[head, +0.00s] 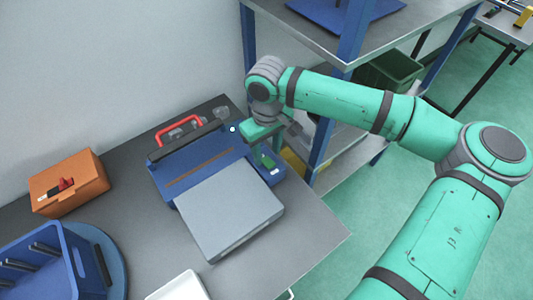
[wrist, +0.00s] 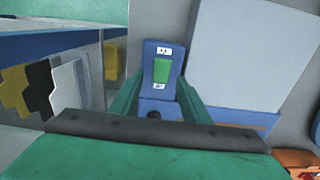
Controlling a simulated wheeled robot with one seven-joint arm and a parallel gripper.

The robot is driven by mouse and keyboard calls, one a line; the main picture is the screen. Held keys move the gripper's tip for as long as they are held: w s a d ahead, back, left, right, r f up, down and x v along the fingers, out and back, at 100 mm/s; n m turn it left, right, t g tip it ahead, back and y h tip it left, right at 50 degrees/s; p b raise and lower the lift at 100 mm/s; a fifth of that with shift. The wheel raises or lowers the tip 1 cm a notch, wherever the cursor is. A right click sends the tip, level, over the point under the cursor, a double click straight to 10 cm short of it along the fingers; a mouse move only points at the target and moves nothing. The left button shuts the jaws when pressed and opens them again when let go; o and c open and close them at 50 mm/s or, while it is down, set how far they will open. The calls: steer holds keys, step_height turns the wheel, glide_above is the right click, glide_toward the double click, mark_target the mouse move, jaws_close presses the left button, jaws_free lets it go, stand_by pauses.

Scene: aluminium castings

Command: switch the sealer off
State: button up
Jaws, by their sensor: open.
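Which way the rocker is tipped I cannot tell. A small bright dot (head: 232,129) shows near the back of the sealer. My gripper (wrist: 157,98) is open and empty, its fingers either side of the lower part of the switch housing in the picture. Contact cannot be told.
A grey plate (head: 228,210) lies in front of the sealer. A blue-post shelf (head: 322,140) stands close on the right.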

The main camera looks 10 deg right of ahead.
steer(key=shift+f, duration=1)
steer(key=shift+w, duration=0.1)
steer(key=shift+a, duration=0.1)
steer(key=c, duration=1.1)
steer(key=shift+o, duration=0.2)
steer(key=shift+s+t, duration=0.3)
steer(key=shift+s, duration=0.05)
steer(key=shift+s+d+t+y, duration=0.1)
steer(key=shift+s+t+y, duration=0.2)
steer(key=shift+t, duration=0.4)
steer(key=shift+s+d+t+y, duration=0.1)
steer(key=shift+t+y, duration=0.3)
steer(key=shift+t, duration=0.3)
steer(key=o, duration=1.1)
steer(key=shift+w, duration=0.1)
steer(key=shift+c, duration=0.2)
